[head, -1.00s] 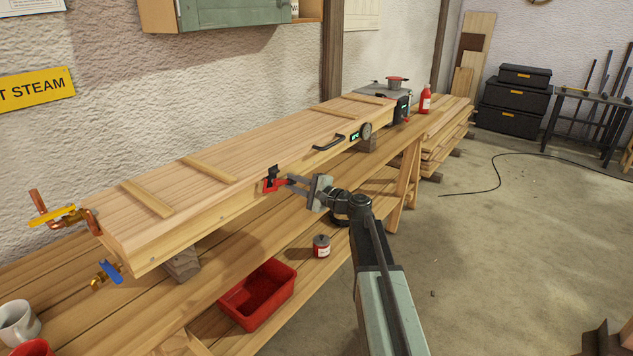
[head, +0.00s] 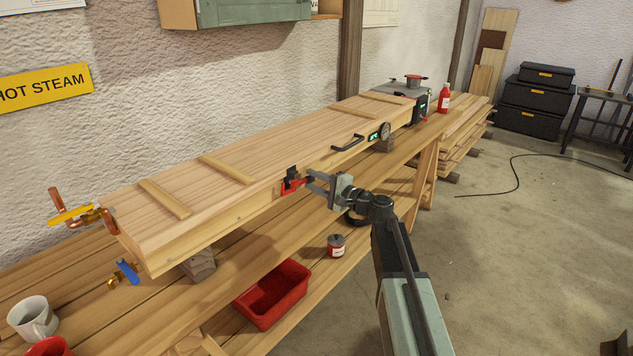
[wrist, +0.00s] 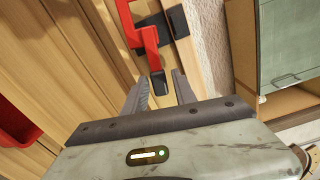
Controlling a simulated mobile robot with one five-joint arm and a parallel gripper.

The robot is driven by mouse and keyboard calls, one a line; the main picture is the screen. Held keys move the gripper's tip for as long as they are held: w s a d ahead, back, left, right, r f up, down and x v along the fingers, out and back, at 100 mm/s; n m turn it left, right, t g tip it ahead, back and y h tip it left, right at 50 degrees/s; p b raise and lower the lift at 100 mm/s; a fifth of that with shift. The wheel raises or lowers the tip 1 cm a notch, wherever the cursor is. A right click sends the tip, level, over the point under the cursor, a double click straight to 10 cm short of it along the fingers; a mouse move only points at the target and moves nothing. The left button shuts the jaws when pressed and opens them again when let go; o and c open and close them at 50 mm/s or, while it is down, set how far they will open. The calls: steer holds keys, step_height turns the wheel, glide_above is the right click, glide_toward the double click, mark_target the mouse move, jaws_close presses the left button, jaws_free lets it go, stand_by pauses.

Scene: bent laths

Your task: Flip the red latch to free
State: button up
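The red latch (head: 293,188) is on the front face of the long wooden box (head: 230,210), with a black piece (head: 291,173) at its top. My gripper (head: 311,182) is just right of the latch, its fingers pointing at it. In the wrist view the red latch (wrist: 149,38) shows ahead of my gripper (wrist: 160,78). The fingers are apart, with the latch's dark end between or just beyond their tips. I cannot tell whether they touch it. A black catch piece (wrist: 177,22) sits beside the latch.
A black handle (head: 348,143) and a gauge (head: 384,131) stick out farther along the box front. A red bin (head: 272,293) and a small tin (head: 336,246) stand below the latch. A blue-handled valve (head: 127,271) is at the left end. The floor at right is mostly clear.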

steer(key=shift+s+a, duration=0.1)
steer(key=v, duration=0.8)
steer(key=s+a+f+n+g+h, duration=0.1)
steer(key=s+a+f+n+g, duration=0.35)
steer(key=s+a+f, duration=0.45)
steer(key=s+f+n+g+h, duration=0.3)
steer(key=s+f+g, duration=0.1)
steer(key=f, duration=0.3)
steer(key=s+d+f+n+g+h, duration=0.2)
steer(key=s+d+f+g+h, duration=0.1)
steer(key=s+d+f+h, duration=0.4)
steer(key=s+d+n+g+h, duration=0.1)
steer(key=s+d+h, duration=0.1)
steer(key=s+d, duration=0.45)
step_height(320, 180, up, 14)
steer(key=w+p, duration=0.1)
steer(key=p, duration=1.3)
steer(key=shift+w+d+f, duration=0.15)
steer(key=shift+w+d, duration=0.2)
steer(key=shift+d, duration=0.05)
